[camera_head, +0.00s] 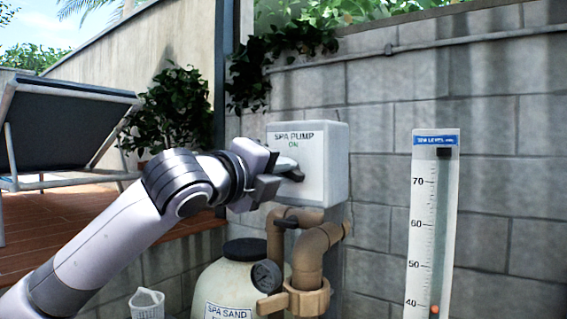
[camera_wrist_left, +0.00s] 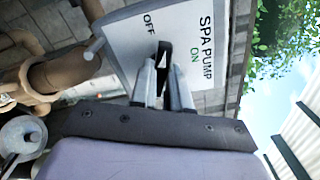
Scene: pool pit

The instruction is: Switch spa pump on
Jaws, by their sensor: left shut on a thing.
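The spa pump switch box (camera_head: 335,165) is a pale grey box on the block wall, with "SPA PUMP" and a green "ON" on its face in the head view. In the left wrist view its face (camera_wrist_left: 190,28) also carries "OFF". My left gripper (camera_head: 293,177) is at the front of the box. Its two fingers (camera_wrist_left: 164,78) are shut on a black switch lever (camera_wrist_left: 164,54) in the left wrist view. The fingers and arm partly hide the lever and the lower face, so I cannot tell which marking it points to. My right gripper is not in view.
Brown pipes (camera_head: 312,255) and a cream sand filter tank (camera_head: 232,280) with a gauge stand below the box. A level scale (camera_head: 433,225) is on the right. A lounger (camera_head: 65,125) stands on the deck at left. Leaves (camera_head: 250,75) hang above left.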

